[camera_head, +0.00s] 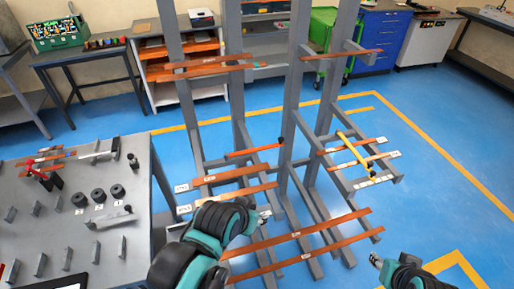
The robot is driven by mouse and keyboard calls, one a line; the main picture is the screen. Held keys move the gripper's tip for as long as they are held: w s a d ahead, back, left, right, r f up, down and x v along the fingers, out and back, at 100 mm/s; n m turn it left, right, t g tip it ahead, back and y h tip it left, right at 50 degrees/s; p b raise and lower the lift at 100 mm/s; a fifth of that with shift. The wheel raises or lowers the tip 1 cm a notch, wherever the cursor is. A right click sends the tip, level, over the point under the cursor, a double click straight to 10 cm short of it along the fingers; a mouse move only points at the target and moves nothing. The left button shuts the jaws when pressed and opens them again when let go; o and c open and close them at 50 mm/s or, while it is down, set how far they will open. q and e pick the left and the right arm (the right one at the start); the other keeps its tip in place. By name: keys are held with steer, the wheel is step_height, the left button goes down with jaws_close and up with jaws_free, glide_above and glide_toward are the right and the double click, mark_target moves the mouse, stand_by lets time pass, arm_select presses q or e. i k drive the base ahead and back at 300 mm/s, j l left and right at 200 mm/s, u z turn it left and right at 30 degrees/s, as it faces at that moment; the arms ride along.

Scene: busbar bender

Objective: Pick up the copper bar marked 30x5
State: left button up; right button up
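Copper bars lie on the arms of a grey rack (293,110). On the left middle level, one bar (230,176) lies behind another bar (235,195), each with a white tag at its left end. Two longer bars (300,235) lie lower, and more bars (205,66) lie higher. The tags are too small to read, so I cannot tell which bar is marked 30x5. My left gripper (264,215) is near the right end of the front left bar; contact is unclear. My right gripper (376,260) is at the lower right, apart from the bars. Both fingertips are too small to judge.
A grey table (60,225) at left holds black cylinders, metal pieces and a red-handled tool. A yellow-and-red tool or bar (353,150) lies on the rack's right side. Benches and a blue cabinet (382,40) stand behind. Blue floor (440,130) at right is clear.

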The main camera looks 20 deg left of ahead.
mark_target(220, 198)
steer(key=i+l+u, duration=0.25)
steer(key=u, duration=0.15)
steer(key=i+l+u, duration=0.2)
steer(key=l+u, duration=0.25)
